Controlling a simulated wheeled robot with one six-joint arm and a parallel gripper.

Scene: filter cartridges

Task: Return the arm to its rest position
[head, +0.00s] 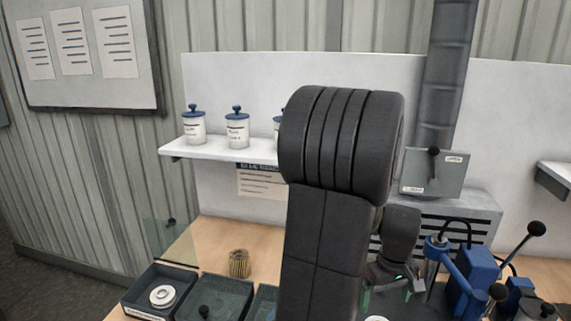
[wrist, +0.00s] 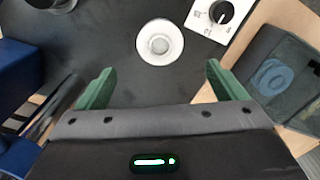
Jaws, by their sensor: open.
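My gripper (head: 392,291) is low over the work area in the head view, partly hidden behind my own dark arm. In the wrist view its two green fingers (wrist: 160,88) stand wide apart with nothing between them. A white round part with a raised centre (wrist: 160,42) lies on the dark surface (wrist: 110,35) just beyond the fingertips, apart from them. My arm is bent and fills the middle of the head view, hiding part of the bench.
A blue lever device (head: 472,275) stands right of my gripper. Dark trays (head: 220,287), one holding a white ring (head: 162,296), sit at the left front. A pleated cartridge (head: 239,264) stands behind them. Lidded jars (head: 237,131) stand on a wall shelf (head: 215,149).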

